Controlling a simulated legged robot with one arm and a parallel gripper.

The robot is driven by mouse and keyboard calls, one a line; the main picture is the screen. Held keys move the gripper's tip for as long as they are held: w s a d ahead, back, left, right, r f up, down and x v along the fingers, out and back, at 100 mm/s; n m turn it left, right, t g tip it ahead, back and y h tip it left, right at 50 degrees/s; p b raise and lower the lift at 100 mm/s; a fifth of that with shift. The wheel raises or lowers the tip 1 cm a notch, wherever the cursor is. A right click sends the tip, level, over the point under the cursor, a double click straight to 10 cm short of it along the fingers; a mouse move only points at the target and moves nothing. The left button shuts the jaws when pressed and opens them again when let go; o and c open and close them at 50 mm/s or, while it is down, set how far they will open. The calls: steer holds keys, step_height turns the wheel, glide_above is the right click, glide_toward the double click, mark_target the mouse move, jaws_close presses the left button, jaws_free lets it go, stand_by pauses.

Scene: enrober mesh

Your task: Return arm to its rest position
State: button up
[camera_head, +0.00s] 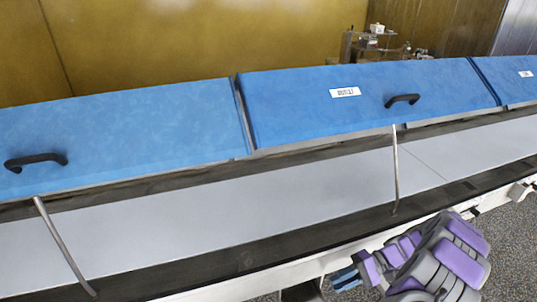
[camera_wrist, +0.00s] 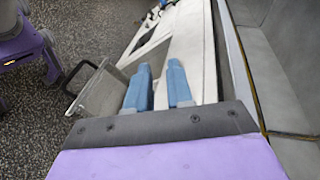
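My arm, purple and grey, reaches in at the lower right of the head view. My gripper (camera_head: 345,278) has blue fingers and is low beside the near side of the machine, below its belt edge. In the wrist view the two blue fingers of my gripper (camera_wrist: 160,66) stand a little apart. Nothing shows between them, and the gripper is empty.
The long machine has blue lids (camera_head: 300,108) with black handles (camera_head: 402,99) and a grey belt (camera_head: 200,208). Thin metal rods (camera_head: 396,170) stand over the belt. A grey panel with a dark handle (camera_wrist: 82,68) is left of my fingers.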

steer(key=s+a+r+n+g+h, duration=0.1)
steer(key=s+a+r+n+h, duration=0.15)
steer(key=s+a+r, duration=0.45)
steer(key=s+a+r+n+g+h, duration=0.1)
steer(key=s+a+r+h, duration=0.25)
steer(key=r, duration=0.65)
steer(key=s+d+r+t+h, duration=0.1)
steer(key=s+h, duration=0.3)
steer(key=s, duration=0.4)
steer(key=s+d+r+t+h, duration=0.2)
steer(key=s+t+h, duration=0.1)
steer(key=s, duration=0.6)
steer(key=shift+m+h, duration=0.4)
steer(key=shift+m, duration=0.05)
